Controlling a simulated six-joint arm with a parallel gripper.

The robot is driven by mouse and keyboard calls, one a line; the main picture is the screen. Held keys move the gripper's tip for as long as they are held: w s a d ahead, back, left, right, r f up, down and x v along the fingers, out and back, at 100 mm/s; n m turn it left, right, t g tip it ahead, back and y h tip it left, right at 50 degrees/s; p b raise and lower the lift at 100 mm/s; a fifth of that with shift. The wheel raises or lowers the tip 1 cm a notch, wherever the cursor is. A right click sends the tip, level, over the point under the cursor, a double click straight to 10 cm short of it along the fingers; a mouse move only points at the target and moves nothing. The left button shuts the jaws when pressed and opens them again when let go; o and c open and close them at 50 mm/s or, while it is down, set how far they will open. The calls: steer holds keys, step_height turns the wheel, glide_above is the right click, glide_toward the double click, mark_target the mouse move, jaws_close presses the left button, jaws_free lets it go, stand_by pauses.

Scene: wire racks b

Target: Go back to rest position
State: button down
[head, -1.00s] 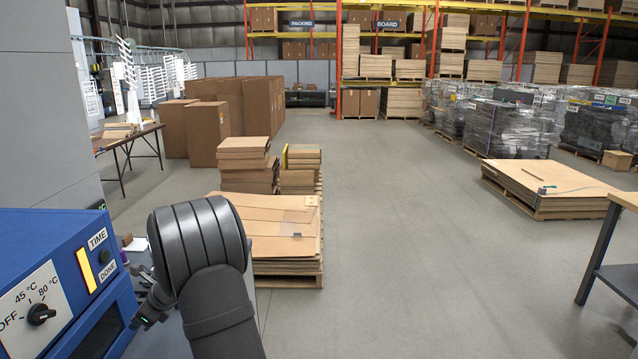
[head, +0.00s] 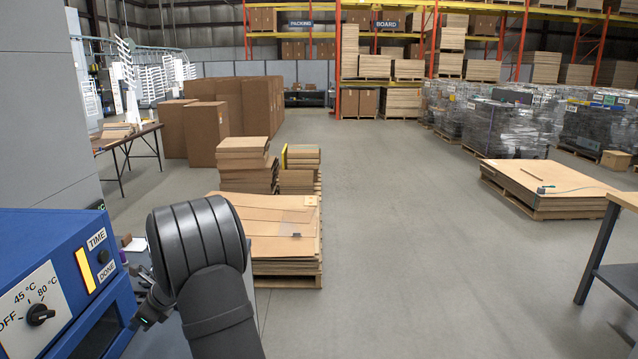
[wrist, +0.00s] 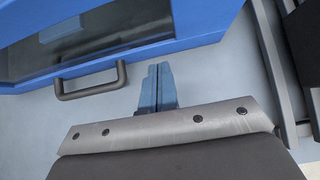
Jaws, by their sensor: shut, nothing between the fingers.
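My gripper (wrist: 157,88) shows in the wrist view with its two blue-grey fingers together and nothing between them. It points over a grey-blue bench surface (wrist: 225,85), just right of the black handle (wrist: 92,82) of the blue oven, and appears apart from the handle. In the head view my gripper (head: 150,312) is small and partly hidden behind my dark arm, beside the blue oven (head: 38,232) at the lower left. The oven's dial (head: 40,314) points between the OFF and 80 °C marks, near 80 °C as far as I can tell.
Stacked cardboard sheets (head: 282,235) lie on a pallet beyond my arm. Another low pallet (head: 545,185) and a wooden-topped table (head: 625,200) stand at the right. The middle floor (head: 400,230) is clear. Dark frame-like parts (wrist: 285,80) are at the wrist view's right.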

steer(key=a, duration=0.3)
steer(key=shift+a+f, duration=0.15)
steer(key=shift+a, duration=0.2)
steer(key=d, duration=2.8)
steer(key=v, duration=0.9)
steer(key=shift+d+f, duration=0.2)
